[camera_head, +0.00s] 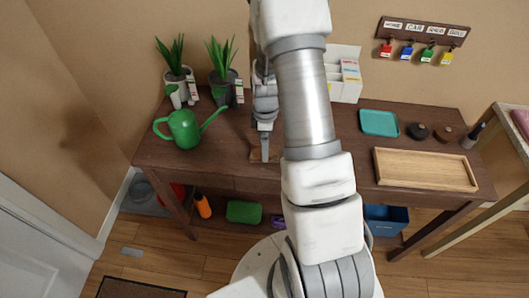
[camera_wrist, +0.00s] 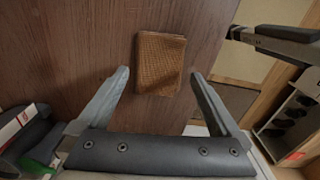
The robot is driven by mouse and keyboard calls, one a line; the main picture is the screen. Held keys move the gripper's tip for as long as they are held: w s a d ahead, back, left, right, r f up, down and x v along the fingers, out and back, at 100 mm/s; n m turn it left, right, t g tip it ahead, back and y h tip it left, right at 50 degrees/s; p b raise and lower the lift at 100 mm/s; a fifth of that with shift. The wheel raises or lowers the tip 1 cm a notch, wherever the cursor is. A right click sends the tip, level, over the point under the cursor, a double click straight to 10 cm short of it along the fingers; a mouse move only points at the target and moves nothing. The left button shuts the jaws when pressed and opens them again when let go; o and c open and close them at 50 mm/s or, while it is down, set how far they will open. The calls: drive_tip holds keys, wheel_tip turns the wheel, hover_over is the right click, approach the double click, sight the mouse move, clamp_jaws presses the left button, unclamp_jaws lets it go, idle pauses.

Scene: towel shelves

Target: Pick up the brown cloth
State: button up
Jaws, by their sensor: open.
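The brown cloth (camera_wrist: 160,63) lies folded in a small flat rectangle on the dark wooden table (camera_wrist: 70,60), near its edge. In the wrist view my gripper (camera_wrist: 160,82) is open and empty, with one finger on each side of the cloth's near end. The cloth lies ahead of and between the fingertips; I cannot tell the height gap. In the head view my gripper (camera_head: 265,148) points down over the table, and only a small edge of the cloth (camera_head: 254,156) shows beside it. My arm hides part of the table.
A green watering can (camera_head: 184,128) and two potted plants (camera_head: 222,75) stand left of my gripper. A white organizer (camera_head: 343,75) stands behind my arm. A teal tray (camera_head: 379,122) and a wooden tray (camera_head: 424,169) lie to the right. A lower shelf holds a green box (camera_head: 243,212).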

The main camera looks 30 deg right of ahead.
drive_tip(key=shift+w+a+f, duration=0.1)
drive_tip(key=shift+f, duration=1.6)
drive_tip(key=c, duration=1.2)
drive_tip(key=shift+o, duration=0.2)
drive_tip(key=shift+r, duration=0.1)
drive_tip(key=shift+r, duration=0.45)
drive_tip(key=r, duration=0.3)
drive_tip(key=shift+d+r, duration=0.3)
drive_tip(key=s+d+r, duration=0.6)
drive_tip(key=d, duration=0.3)
drive_tip(key=shift+s+r, duration=0.2)
drive_tip(key=shift+s, duration=0.2)
